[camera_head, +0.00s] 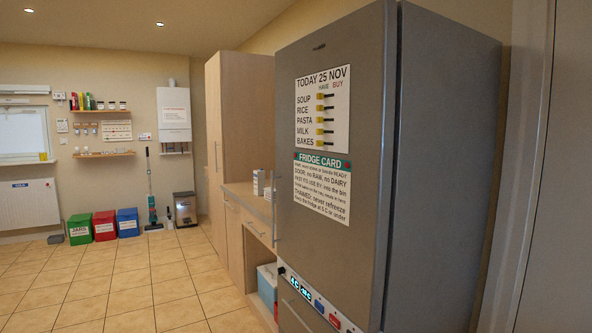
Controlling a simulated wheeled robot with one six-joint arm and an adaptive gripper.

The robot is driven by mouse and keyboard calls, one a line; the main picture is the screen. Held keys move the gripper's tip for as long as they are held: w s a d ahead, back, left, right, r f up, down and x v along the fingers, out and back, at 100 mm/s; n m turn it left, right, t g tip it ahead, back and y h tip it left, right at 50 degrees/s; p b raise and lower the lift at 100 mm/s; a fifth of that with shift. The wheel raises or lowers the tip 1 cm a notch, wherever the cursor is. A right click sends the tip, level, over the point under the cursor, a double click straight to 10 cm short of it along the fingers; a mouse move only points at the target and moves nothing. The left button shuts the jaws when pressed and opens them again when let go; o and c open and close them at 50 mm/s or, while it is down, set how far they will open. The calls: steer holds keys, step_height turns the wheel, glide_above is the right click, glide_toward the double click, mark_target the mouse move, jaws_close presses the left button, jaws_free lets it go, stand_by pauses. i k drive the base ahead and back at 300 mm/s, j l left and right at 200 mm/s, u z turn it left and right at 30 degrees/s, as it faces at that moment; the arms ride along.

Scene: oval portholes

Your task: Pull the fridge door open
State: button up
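The grey fridge (447,170) stands at the right, turned so that its front faces left. Its tall upper door (325,252) looks shut, flush with the body. A thin vertical handle (275,208) runs along the door's left edge. A white list board (322,115) and a white fridge card (322,187) are on the door. A control strip with a lit display (300,287) is below the door, and a lower front with a slanting bar handle (297,316) is under that. My gripper is not in view.
A wooden counter (250,200) and a tall wooden cupboard (240,120) stand left of the fridge. A blue and white box (267,285) sits below the counter. The tiled floor (120,290) in front is clear. Green, red and blue bins (104,226) stand by the far wall.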

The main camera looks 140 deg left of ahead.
mark_target(333, 199)
steer(key=u, duration=4.1)
